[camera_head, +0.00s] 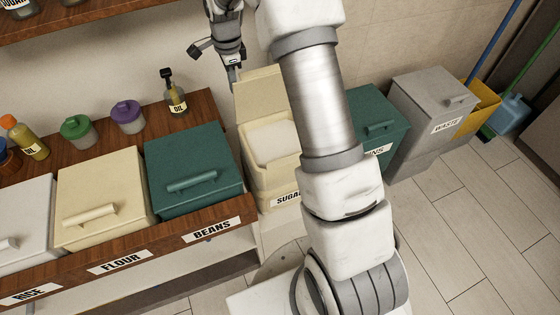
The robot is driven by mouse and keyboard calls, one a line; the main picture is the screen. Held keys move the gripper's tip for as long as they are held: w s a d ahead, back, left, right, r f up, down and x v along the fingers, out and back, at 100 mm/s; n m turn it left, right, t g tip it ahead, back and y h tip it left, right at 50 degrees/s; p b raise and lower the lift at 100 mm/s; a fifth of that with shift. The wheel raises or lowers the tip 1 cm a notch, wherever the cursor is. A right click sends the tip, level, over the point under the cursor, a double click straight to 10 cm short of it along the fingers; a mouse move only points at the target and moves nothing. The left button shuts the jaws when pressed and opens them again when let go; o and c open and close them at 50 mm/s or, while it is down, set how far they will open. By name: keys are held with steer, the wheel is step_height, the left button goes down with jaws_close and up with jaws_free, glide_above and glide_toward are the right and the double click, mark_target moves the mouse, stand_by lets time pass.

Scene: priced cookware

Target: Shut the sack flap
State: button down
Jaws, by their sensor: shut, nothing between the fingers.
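A cream bin (255,183) labelled SUGAR stands at the middle, right of the shelf. Its lid (261,92) is raised and stands upright at the back, so the bin is open. A pale white mass (272,141) shows inside; I cannot tell whether it is a sack or loose contents. No clear sack with a flap shows elsewhere. My gripper (233,75) is shut and empty, pointing down at the upper left edge of the raised lid. I cannot tell whether it touches the lid. My arm hides the right part of the bin and lid.
Closed RICE (22,215), FLOUR (104,190) and BEANS (192,165) bins stand on the wooden shelf (205,106), with an oil bottle (175,98) and jars behind. A green bin (376,117) and grey WASTE bin (430,98) stand right. A wooden shelf (90,16) hangs above.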

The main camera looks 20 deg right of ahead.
mark_target(236, 93)
steer(key=shift+s+f+b, duration=0.25)
steer(key=shift+s+b, duration=0.2)
steer(key=shift+s, duration=0.35)
steer(key=shift+s+f+b, duration=0.25)
steer(key=shift+s+b, duration=0.2)
steer(key=shift+s, duration=0.3)
steer(key=shift+s+f+b, duration=0.4)
steer(key=shift+s+b, duration=0.05)
steer(key=shift+s, duration=0.25)
steer(key=shift+s+f+b, duration=0.35)
steer(key=shift+s+b, duration=0.1)
steer(key=shift+s, duration=0.25)
